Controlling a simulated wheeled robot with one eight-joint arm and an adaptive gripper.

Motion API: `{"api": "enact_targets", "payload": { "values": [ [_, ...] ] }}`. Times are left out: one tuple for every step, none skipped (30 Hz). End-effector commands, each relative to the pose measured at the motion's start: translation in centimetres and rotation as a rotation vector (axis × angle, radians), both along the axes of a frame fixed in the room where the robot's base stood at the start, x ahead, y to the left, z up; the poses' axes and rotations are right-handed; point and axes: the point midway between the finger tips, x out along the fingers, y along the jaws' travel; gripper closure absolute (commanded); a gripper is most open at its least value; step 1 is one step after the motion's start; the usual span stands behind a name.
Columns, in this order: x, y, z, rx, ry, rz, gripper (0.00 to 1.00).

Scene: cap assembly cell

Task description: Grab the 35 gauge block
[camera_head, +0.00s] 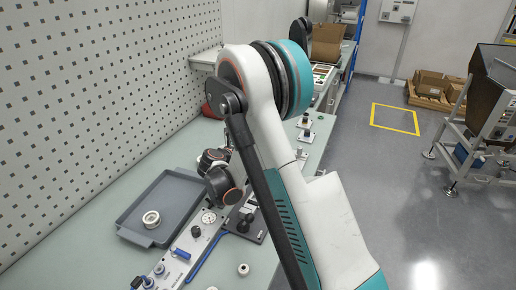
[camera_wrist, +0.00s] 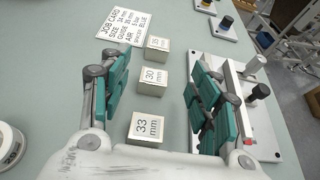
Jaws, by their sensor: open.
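In the wrist view, three metal gauge blocks stand in a row on the pale bench. The farthest block (camera_wrist: 157,48) has a small label that looks like 35 mm. The middle block (camera_wrist: 152,80) reads 30 mm, and the nearest block (camera_wrist: 146,127) reads 33 mm. My gripper (camera_wrist: 157,80) is open, its teal-padded fingers spread left and right of the row with nothing held. The 30 block shows between the fingers, and the 35 block lies a little beyond their tips.
A printed job card (camera_wrist: 119,27) lies left of the far block. A white fixture plate (camera_wrist: 236,90) with knobs stands close to the right finger. In the head view, a grey tray (camera_head: 177,190) holds a white ring (camera_head: 151,219). A perforated wall (camera_head: 95,95) borders the bench.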

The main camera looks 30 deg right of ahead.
Motion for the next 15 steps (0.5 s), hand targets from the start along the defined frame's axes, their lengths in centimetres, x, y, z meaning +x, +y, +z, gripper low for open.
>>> {"api": "enact_targets", "payload": {
  "values": [
    [0.6,-0.9,-0.7,0.0,0.0,-0.002,0.43],
    [1.0,-1.3,-0.9,-0.001,-0.001,-0.002,0.43],
    [1.4,-1.9,-1.2,0.0,0.0,-0.001,0.43],
    [1.7,-2.3,-1.4,0.0,0.0,-0.001,0.43],
    [2.0,-2.6,-1.6,-0.001,0.0,-0.001,0.43],
    [2.4,-3.1,-1.8,-0.001,-0.001,0.0,0.43],
    [2.6,-3.4,-2.0,-0.001,0.0,0.0,0.43],
    [2.9,-3.6,-2.1,-0.001,0.0,0.001,0.43],
    [3.1,-3.9,-2.2,-0.001,0.0,0.001,0.43],
    [3.3,-4.1,-2.3,-0.001,0.0,0.001,0.43],
    [3.4,-4.2,-2.3,-0.002,0.001,0.002,0.43],
    [3.5,-4.4,-2.4,-0.002,0.0,0.003,0.43],
    [3.6,-4.5,-2.4,-0.002,0.0,0.003,0.43],
    [3.6,-4.5,-2.4,-0.002,0.0,0.003,0.43],
    [3.7,-4.7,-2.5,-0.002,0.0,0.003,0.43]
  ]
}}
